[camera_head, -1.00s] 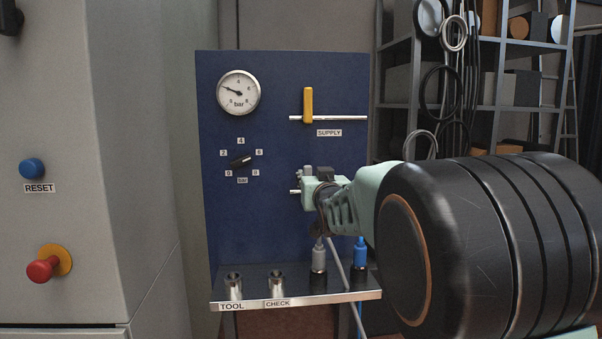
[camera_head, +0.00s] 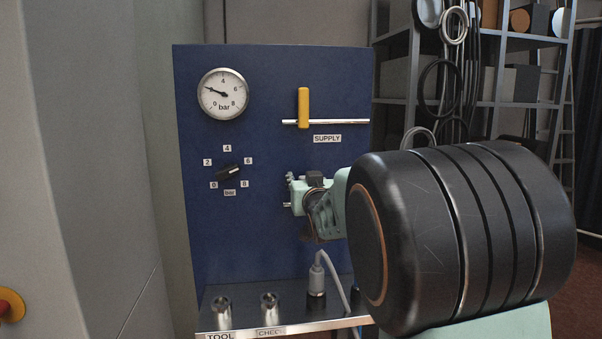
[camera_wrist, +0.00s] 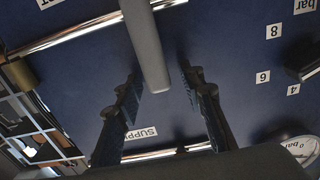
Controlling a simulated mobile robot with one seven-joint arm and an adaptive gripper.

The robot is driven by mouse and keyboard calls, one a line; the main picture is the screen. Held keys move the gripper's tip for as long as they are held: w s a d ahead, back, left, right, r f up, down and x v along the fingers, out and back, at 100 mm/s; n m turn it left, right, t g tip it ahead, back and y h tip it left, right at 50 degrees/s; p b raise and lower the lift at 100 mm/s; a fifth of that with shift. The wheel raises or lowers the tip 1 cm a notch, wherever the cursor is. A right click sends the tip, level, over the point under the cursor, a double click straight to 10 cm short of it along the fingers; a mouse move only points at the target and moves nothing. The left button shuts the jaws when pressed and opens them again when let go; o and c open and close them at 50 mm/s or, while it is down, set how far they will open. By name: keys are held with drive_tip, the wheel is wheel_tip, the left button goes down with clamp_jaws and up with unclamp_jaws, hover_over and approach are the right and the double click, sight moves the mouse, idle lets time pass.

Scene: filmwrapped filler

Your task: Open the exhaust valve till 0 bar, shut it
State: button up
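The blue panel (camera_head: 260,250) carries a round pressure gauge (camera_head: 222,94), its needle near 2 bar. In the wrist view a grey lever (camera_wrist: 147,45), apparently the exhaust valve's, stands crosswise to a metal pipe (camera_wrist: 85,32); a cut-off label ending in "T" (camera_wrist: 45,3) is beside it. My gripper (camera_wrist: 162,88) is open. Its two dark fingers are on either side of the lever's free end, with gaps showing. In the head view my gripper (camera_head: 297,193) is in front of the panel below the SUPPLY label, and my arm hides the exhaust valve.
The yellow supply lever (camera_head: 303,108) stands upright across its pipe, above my gripper. A black selector knob (camera_head: 229,172) is left of it. Below, a ledge (camera_head: 290,329) holds metal sockets and a grey hose plug (camera_head: 316,280). A shelf rack (camera_head: 410,75) stands behind at right.

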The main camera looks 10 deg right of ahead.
drive_tip(key=shift+w, duration=0.2)
drive_tip(key=shift+s, duration=0.1)
clamp_jaws()
idle(0.5)
